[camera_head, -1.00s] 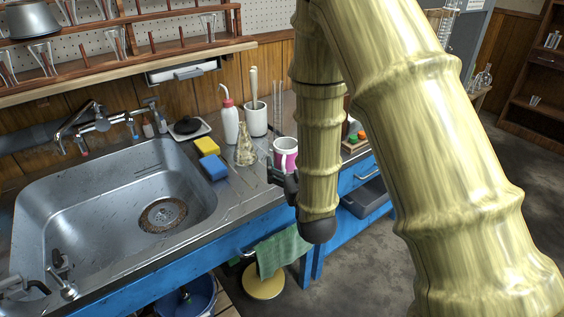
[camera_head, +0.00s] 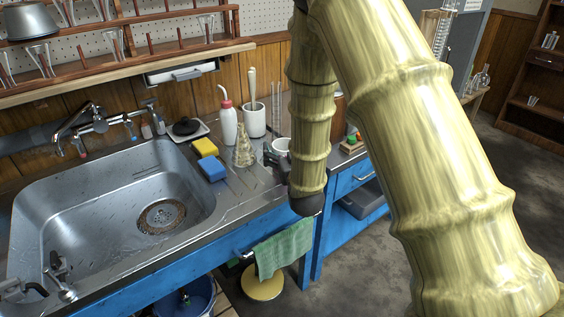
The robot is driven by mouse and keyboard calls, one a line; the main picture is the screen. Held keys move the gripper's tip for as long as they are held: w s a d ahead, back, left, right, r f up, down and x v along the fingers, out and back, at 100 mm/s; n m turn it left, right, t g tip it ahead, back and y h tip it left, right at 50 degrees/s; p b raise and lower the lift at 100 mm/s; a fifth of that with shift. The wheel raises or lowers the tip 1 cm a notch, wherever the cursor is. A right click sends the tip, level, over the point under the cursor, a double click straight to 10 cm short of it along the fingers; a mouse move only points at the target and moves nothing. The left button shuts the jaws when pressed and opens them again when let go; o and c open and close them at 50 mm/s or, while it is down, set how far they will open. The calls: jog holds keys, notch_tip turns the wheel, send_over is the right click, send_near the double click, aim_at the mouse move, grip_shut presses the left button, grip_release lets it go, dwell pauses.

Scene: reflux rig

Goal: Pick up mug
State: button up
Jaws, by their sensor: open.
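The white mug (camera_head: 282,144) stands on the counter right of the sink, near the conical flask. Only its rim and upper left part show; my arm and gripper hide the rest. My gripper (camera_head: 270,158) is dark and open, at the mug's front side, overlapping it in the picture. Whether the fingers touch the mug or are around it cannot be told.
A conical flask (camera_head: 243,149), a wash bottle (camera_head: 228,122) and a white pot (camera_head: 255,119) stand close by on the left. Yellow (camera_head: 204,147) and blue (camera_head: 212,168) sponges lie beside the sink (camera_head: 90,215). A green towel (camera_head: 285,248) hangs below the counter.

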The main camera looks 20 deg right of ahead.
jog(key=c, duration=1.3)
jog(key=shift+r, duration=0.15)
jog(key=shift+r, duration=0.55)
jog(key=s+r+p, duration=0.1)
jog(key=s+p, duration=0.1)
jog(key=s, duration=0.3)
jog(key=s+d+r+p, duration=0.1)
jog(key=s+p, duration=0.1)
jog(key=s, duration=0.3)
jog(key=s+r+p, duration=0.1)
jog(key=s+p, duration=0.1)
jog(key=s, duration=0.3)
jog(key=shift+s+d+r, duration=0.15)
jog(key=shift+s+r, duration=0.2)
jog(key=shift+r, duration=0.05)
